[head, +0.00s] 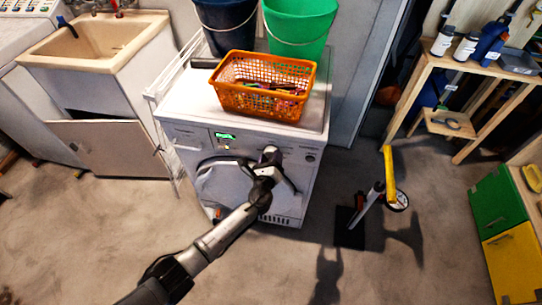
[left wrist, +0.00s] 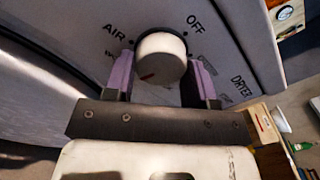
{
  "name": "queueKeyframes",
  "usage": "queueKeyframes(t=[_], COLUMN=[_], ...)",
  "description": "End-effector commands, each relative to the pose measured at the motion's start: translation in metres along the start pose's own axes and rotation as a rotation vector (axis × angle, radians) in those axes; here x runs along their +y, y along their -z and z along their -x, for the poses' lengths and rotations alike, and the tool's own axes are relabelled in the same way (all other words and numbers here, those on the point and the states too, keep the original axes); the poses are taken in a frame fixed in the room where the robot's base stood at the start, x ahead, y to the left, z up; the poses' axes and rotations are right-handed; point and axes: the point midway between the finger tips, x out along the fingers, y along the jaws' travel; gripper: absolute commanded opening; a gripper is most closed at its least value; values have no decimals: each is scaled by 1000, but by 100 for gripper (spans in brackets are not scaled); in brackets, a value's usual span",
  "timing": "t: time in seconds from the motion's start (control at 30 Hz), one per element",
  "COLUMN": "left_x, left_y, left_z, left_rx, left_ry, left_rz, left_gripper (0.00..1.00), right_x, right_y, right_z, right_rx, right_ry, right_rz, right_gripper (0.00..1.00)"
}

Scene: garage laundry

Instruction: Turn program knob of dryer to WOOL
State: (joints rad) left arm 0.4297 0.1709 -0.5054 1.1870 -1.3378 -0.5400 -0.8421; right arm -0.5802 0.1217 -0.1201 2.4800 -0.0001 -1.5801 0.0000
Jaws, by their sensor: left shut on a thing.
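The white dryer (head: 188,100) stands in the middle of the head view, its control panel facing me. My left gripper (head: 270,154) is at the panel and hides the program knob there. In the left wrist view the round white program knob (left wrist: 160,56) sits between the two purple pads of my left gripper (left wrist: 162,76), which is shut on it. A short red mark shows on the knob's lower left. AIR is printed at its upper left and OFF at its upper right. Other labels are partly hidden or too blurred to read. My right gripper is not in view.
An orange basket (head: 262,88), a blue bucket (head: 226,25) and a green bucket (head: 300,28) stand on the dryer. A sink (head: 98,42) is at the left. A yellow-handled stand (head: 388,170) is on the floor at the right. Open floor lies in front.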

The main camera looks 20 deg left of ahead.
Motion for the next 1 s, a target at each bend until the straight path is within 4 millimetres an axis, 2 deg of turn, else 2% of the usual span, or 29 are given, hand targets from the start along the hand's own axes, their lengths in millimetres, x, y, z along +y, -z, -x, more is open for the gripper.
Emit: queueKeyframes(t=[0.3, 0.73, 0.77, 1.0], left_x=[0, 0, 0, 0], left_y=[0, 0, 0, 0], left_z=[0, 0, 0, 0], left_rx=[0, 0, 0, 0], left_ry=[1, 1, 1, 1], left_rz=[-71, -76, -76, -75], left_gripper=[27, 27, 53, 75], right_x=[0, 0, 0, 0], right_y=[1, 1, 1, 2], right_z=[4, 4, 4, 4], right_rx=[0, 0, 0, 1], right_ry=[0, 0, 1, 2], right_rz=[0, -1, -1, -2], right_gripper=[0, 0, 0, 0])
